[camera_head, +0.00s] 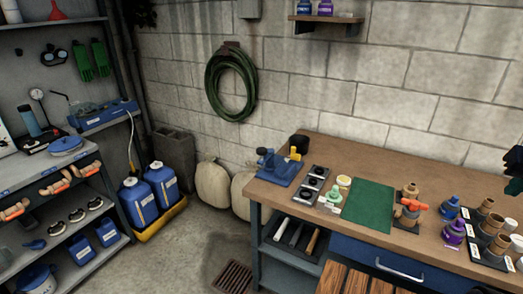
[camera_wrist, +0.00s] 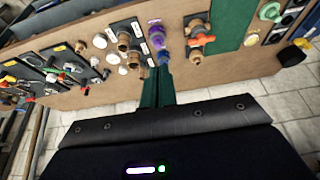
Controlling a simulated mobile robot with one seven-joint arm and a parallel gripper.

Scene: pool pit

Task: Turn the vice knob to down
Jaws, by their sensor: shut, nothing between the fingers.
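The blue vice (camera_head: 278,170) sits at the left end of the wooden workbench (camera_head: 345,153). Its yellow knob (camera_head: 295,154) shows at the vice's upper right; its exact setting is too small to tell. In the wrist view, a yellow piece (camera_wrist: 304,44) beside a black object shows at the right edge, probably by the vice. My gripper (camera_head: 513,186) is at the right edge of the head view, partly cut off, far from the vice. In the wrist view its green fingers (camera_wrist: 157,88) are together and empty, pointing towards the bench.
A black cup (camera_head: 299,143) stands behind the vice. A dark tray (camera_head: 314,183) with round holes and a green mat (camera_head: 368,205) lie to its right. Several valves and bottles crowd the bench's right side. A shelf (camera_head: 335,18) hangs above.

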